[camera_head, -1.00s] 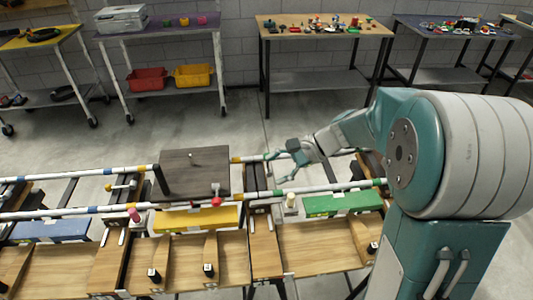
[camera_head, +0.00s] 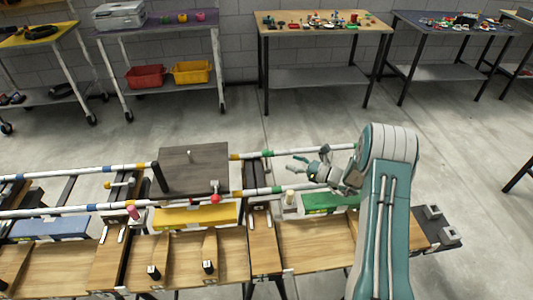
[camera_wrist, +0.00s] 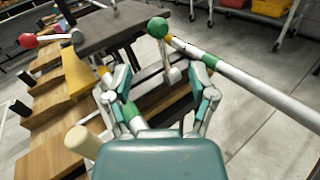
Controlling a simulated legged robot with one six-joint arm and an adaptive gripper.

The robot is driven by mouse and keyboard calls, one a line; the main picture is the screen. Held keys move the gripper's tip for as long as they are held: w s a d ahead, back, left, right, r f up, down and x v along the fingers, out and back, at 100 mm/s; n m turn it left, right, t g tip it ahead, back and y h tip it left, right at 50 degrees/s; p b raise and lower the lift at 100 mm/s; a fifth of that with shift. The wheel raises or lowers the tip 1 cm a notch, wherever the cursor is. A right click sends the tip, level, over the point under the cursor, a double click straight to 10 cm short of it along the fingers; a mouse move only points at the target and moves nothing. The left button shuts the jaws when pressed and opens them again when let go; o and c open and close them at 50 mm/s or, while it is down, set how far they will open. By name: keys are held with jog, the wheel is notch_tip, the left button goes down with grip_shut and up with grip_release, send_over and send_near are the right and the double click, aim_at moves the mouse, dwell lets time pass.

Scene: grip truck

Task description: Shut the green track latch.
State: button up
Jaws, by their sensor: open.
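The green track latch (camera_wrist: 158,27) shows in the wrist view as a green ball on a pale metal stem, just beyond my fingertips, beside a white rail. I cannot make it out in the head view. My gripper (camera_wrist: 147,78) is open and empty, its two fingers spread on either side of the picture's middle. The latch's stem foot lies between and ahead of the fingertips, with no clear contact. In the head view my gripper (camera_head: 291,168) hangs over the track's right part, pointing left, between the two rails.
A dark board (camera_head: 194,168) spans the rails left of my gripper. A red-balled latch (camera_head: 215,198) is at its front edge. A green block (camera_head: 330,202) and a cream peg (camera_head: 290,197) lie close below my gripper. The front rail (camera_head: 265,191) runs near it. Open floor lies behind.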

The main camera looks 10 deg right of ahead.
aim_at(266, 152)
jog(key=x, duration=1)
jog(key=shift+a, duration=0.2)
grip_shut()
